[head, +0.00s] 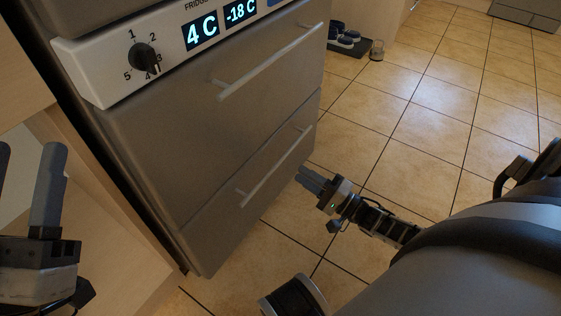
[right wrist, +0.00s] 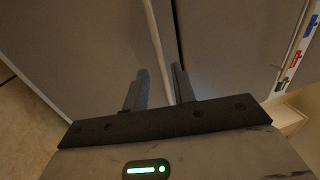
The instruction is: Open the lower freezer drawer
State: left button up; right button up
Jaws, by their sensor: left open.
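The freezer's lower drawer (head: 225,205) is shut, its grey front flush with the upper drawer. Its long bar handle (head: 275,165) runs along near its top edge. My right gripper (head: 305,177) is in front of this drawer, to the right of the handle and apart from it in the head view. In the right wrist view its two fingers (right wrist: 158,92) are spread with nothing between the tips. A pale bar, apparently the handle (right wrist: 161,45), lies beyond them, in line with the gap. My left gripper (head: 25,185) is open and empty at the far left, away from the drawer.
The upper drawer (head: 200,110) with its own handle (head: 268,62) is shut above. The control panel (head: 160,50) with a knob and displays is on top. A wooden cabinet (head: 110,215) stands at the left. The tiled floor (head: 420,110) is clear.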

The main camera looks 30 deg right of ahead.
aim_at(281, 159)
pick_arm(q)
jog(key=shift+s+d+r+m+h+b, duration=0.1)
jog(key=shift+s+r+m+h+b, duration=0.15)
jog(key=shift+r+m+h, duration=0.35)
jog(key=shift+s+r+m+h+b, duration=0.25)
jog(key=shift+m+h, duration=0.35)
jog(key=shift+m, duration=0.35)
jog(key=shift+s+d+r+m+h+b, duration=0.1)
jog(key=shift+s+r+m+h+b, duration=0.15)
jog(key=shift+r+m+h, duration=0.35)
pick_arm(e)
jog(key=shift+x, duration=4.05)
pick_arm(q)
jog(key=shift+f, duration=0.15)
pick_arm(e)
jog(key=shift+c, duration=0.4)
grip_shut()
